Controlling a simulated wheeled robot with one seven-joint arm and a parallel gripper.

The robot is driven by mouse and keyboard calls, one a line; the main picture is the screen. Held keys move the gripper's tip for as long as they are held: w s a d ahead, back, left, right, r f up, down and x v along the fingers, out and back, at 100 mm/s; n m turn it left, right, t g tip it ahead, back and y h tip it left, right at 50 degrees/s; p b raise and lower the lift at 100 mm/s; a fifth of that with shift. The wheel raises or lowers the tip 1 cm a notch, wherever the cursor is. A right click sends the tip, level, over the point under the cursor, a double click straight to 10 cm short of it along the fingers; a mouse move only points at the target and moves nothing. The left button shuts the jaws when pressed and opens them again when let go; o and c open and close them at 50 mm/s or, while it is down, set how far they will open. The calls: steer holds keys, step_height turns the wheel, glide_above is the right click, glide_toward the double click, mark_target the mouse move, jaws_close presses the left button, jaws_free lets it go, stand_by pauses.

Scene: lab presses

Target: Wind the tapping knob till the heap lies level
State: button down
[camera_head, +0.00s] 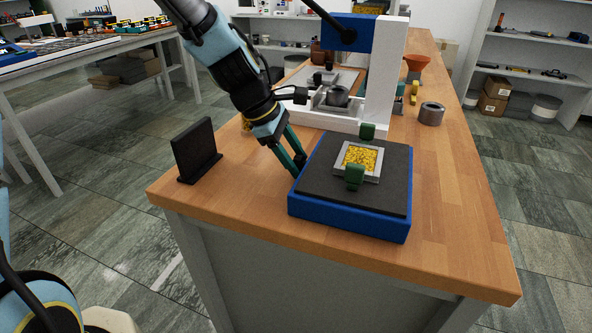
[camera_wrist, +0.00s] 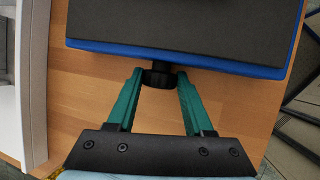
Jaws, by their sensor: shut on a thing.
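A blue box with a dark grey top (camera_head: 325,187) stands near the front of the wooden bench. On it sits a pale square frame (camera_head: 343,170) filled with yellow grains (camera_head: 362,158); from this angle I cannot tell whether their surface is level. Green blocks stand at the frame's far (camera_head: 367,131) and near (camera_head: 355,175) sides. My gripper (camera_head: 298,169) is at the box's left side. In the wrist view, the teal fingers of my gripper (camera_wrist: 160,78) are shut on the black tapping knob (camera_wrist: 158,76), which sticks out from the box's blue edge.
A black upright plate on a foot (camera_head: 196,150) stands left of my gripper. A white-and-blue press (camera_head: 385,75) stands behind the box. A metal ring (camera_head: 431,113) and an orange funnel (camera_head: 416,63) are at the back right. The bench's front right is clear.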

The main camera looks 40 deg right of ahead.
steer(key=shift+h+b, duration=0.3)
steer(key=shift+b, duration=0.1)
steer(key=shift+c, duration=1.5)
jaws_free()
steer(key=shift+a+r, duration=0.1)
steer(key=v, duration=1)
steer(key=shift+a+r, duration=0.15)
steer(key=shift+r, duration=0.2)
steer(key=shift+s, duration=0.1)
